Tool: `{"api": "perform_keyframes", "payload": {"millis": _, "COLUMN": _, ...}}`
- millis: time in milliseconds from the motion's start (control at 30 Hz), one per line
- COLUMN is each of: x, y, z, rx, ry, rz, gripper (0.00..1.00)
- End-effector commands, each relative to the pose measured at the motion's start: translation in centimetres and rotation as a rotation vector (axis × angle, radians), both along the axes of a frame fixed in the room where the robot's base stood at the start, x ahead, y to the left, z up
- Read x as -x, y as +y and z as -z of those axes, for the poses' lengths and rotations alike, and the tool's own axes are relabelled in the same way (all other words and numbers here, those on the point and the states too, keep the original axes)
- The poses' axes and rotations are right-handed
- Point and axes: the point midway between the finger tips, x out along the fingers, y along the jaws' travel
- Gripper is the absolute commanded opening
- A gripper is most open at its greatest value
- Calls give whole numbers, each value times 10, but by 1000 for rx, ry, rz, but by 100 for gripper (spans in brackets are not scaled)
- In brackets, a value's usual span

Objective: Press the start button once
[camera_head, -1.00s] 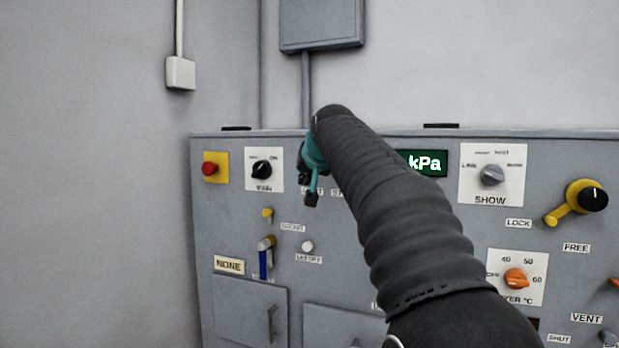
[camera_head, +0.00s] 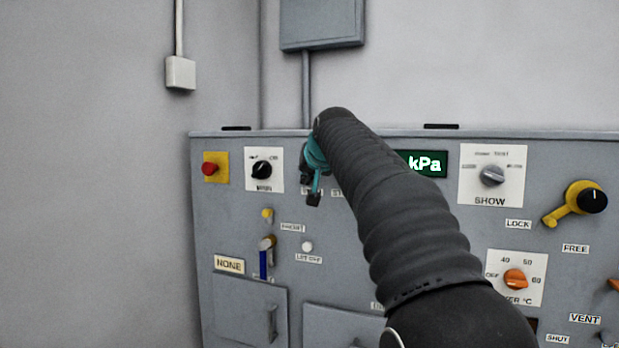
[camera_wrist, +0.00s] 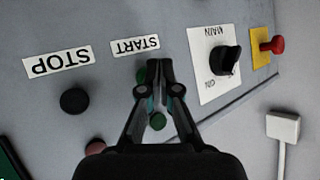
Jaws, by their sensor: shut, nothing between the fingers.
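In the wrist view, which shows the panel upside down, my gripper (camera_wrist: 158,68) is shut and empty, with its fingertips over the panel beside the START label (camera_wrist: 135,46). A green start button (camera_wrist: 140,76) shows partly at the edge of the fingers; the rest of it is hidden. I cannot tell whether the fingertips touch it. In the head view my gripper (camera_head: 313,198) is at the panel's upper left, right of the MAIN knob (camera_head: 262,169). It covers the start button there.
A dark button (camera_wrist: 74,101) sits beside the STOP label (camera_wrist: 58,61). A green lamp (camera_wrist: 157,121) and a reddish lamp (camera_wrist: 95,147) are nearby. A red button on a yellow plate (camera_head: 216,167) is at the far left. The kPa display (camera_head: 424,163) is right of my arm.

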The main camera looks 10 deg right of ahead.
Motion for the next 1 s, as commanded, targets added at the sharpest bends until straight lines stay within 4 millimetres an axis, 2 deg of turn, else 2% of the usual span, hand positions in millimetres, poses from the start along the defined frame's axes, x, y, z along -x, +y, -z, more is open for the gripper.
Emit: {"api": "perform_keyframes", "payload": {"millis": 1000, "x": -6, "y": -5, "z": 0, "rx": 0, "ry": -1, "rz": 0, "gripper": 0}}
